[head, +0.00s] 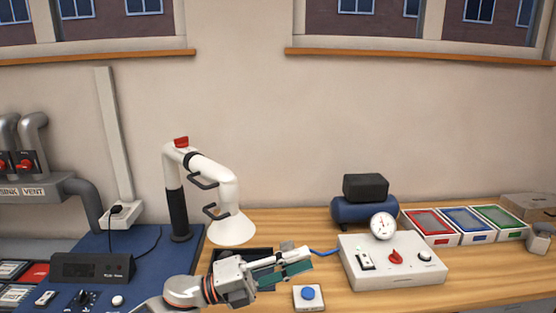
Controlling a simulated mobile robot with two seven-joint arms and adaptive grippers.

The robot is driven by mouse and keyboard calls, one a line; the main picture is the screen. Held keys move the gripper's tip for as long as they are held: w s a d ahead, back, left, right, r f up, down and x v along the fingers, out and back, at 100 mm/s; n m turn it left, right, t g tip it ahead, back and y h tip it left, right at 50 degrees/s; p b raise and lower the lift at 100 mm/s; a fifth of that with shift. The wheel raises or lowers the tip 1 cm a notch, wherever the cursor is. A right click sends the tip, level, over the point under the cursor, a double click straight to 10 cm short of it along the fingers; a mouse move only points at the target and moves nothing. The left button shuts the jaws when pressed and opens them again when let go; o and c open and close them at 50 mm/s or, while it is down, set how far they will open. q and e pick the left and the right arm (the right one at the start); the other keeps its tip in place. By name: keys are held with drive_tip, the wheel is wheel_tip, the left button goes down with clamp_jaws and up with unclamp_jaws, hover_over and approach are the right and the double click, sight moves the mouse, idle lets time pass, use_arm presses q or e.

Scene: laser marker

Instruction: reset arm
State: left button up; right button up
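My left gripper (299,262) reaches in from the bottom of the head view, pointing right, over the wooden bench (470,287). It is seen from the side, with a light finger and a teal part below it, so I cannot tell whether it is open or shut. It hangs in front of a dark tray (232,253) and partly hides it. My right gripper is not in view.
A white box with a red knob (391,275) and gauge (382,226) stands right of my gripper. A blue button box (308,296) is just below it. A white extraction arm (228,205) stands behind. Colored trays (433,227) are far right.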

use_arm(q)
drive_tip(key=s+a+f+n+t+y, duration=0.1)
drive_tip(key=a+f+n+t+y, duration=0.55)
drive_tip(key=f+n, duration=0.5)
drive_tip(key=s+a+f+n+t+y, duration=0.2)
drive_tip(key=a+f+n+t+y, duration=0.4)
drive_tip(key=f+n, duration=0.5)
drive_tip(key=s+a+f+n+g+y, duration=0.2)
drive_tip(key=s+a+f+n+y, duration=0.1)
drive_tip(key=s+a+f+n, duration=0.2)
drive_tip(key=s+a+f+n+g+y, duration=0.3)
drive_tip(key=s+a+f, duration=0.6)
drive_tip(key=s+f, duration=0.4)
drive_tip(key=shift+s+f+n+g, duration=0.35)
drive_tip(key=shift+s+n, duration=0.15)
drive_tip(key=shift+n, duration=0.35)
